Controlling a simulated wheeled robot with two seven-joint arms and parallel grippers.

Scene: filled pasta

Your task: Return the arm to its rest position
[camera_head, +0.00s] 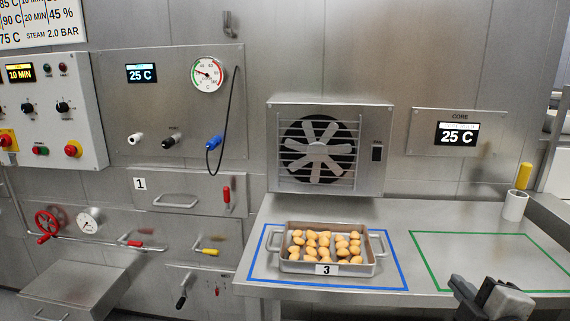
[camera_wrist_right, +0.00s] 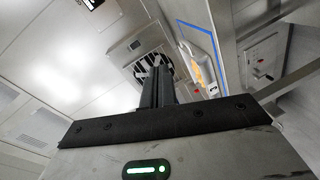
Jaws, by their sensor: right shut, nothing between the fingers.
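My right gripper (camera_head: 487,298) is at the bottom right of the head view, at the front of the steel table near the green outline. In the right wrist view its fingers (camera_wrist_right: 157,90) are together with nothing between them. It is apart from the tray. My left gripper is not in view. A steel tray (camera_head: 326,269) marked 3 holds several yellow-orange pasta pieces (camera_head: 325,243). It stands inside the blue outline on the table.
The steel table (camera_head: 405,219) has a bare green-outlined area (camera_head: 490,262) to the right of the tray. A fan unit (camera_head: 330,148) stands behind the tray. A white cup with a yellow-handled item (camera_head: 515,205) is at the back right. Control panels (camera_head: 170,105) cover the left wall.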

